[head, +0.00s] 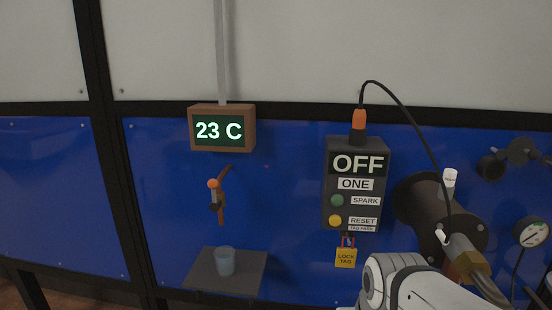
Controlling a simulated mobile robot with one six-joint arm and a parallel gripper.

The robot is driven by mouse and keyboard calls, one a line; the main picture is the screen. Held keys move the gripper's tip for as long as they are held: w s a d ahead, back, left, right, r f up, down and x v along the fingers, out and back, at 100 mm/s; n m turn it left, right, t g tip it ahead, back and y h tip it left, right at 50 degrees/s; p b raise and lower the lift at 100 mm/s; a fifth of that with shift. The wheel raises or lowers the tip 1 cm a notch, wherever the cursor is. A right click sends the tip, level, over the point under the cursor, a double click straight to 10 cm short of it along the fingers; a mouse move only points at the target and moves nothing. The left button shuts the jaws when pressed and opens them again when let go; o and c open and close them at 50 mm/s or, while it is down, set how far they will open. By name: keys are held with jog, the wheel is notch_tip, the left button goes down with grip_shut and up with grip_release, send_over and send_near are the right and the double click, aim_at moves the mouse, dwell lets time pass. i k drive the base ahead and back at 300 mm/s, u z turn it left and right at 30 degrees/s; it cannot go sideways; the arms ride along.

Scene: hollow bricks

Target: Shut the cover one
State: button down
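A dark control box (342,185) on the blue wall reads OFF and carries a ONE label (356,184). To its right a dark round burner-like fitting (420,205) sticks out from the wall, with a white-tipped handle (449,178) at its top and a brass end (466,264) below. Nothing in view is marked as a cover. I cannot tell which part is cover one, or whether it is open. My white arm rises from the bottom edge and hides the area below the fitting. My gripper's fingers do not show.
A small shelf (248,284) with a blue cup (224,262) juts out at lower left, below an orange-knobbed lever (213,184). A 23 C display (222,130) hangs above. A yellow lock tag (346,258) hangs under the box. A black cable loops down to the fitting; a gauge (530,232) is at right.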

aim_at(520, 151)
jog(key=z, duration=1.05)
jog(key=k, duration=0.5)
jog(key=z, duration=0.45)
jog(key=i, duration=0.55)
jog(key=u, duration=0.5)
